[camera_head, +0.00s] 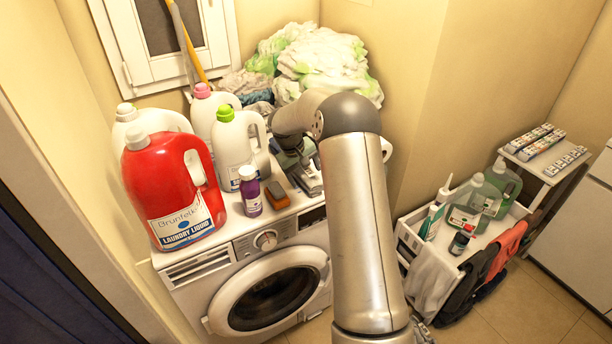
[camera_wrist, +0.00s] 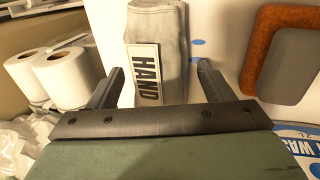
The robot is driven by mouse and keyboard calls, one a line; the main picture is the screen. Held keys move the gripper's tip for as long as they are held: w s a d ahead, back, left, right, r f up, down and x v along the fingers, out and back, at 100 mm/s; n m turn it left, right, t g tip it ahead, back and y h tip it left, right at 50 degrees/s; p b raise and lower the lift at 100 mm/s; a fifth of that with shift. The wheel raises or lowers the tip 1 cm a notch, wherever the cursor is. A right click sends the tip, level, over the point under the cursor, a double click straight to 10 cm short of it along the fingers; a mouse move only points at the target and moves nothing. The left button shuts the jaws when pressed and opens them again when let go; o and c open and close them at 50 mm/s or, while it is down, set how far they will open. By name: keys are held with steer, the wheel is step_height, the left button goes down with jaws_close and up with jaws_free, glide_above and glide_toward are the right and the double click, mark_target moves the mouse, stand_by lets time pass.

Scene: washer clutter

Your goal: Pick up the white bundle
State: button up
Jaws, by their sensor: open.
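A pale grey-white folded bundle (camera_wrist: 157,22) with a white label reading "HAND" lies in the upper middle of the wrist view. In the head view it shows in part (camera_head: 311,184) on the washer top, just below my gripper (camera_head: 299,163). In the wrist view my gripper (camera_wrist: 160,67) is open, with one finger to each side of the bundle and a visible gap on both sides. The near end of the bundle is hidden behind the gripper's body. I cannot tell how far down the fingers reach beside it.
An orange-and-grey sponge (camera_head: 277,195) lies left of the bundle, with a purple bottle (camera_head: 250,191) beyond it. Large detergent bottles (camera_head: 172,190) crowd the washer's left. White-green cloths (camera_head: 325,62) are heaped behind. White paper rolls (camera_wrist: 66,78) stand left in the wrist view.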

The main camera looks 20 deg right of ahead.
steer(key=c, duration=1.1)
steer(key=shift+r, duration=0.1)
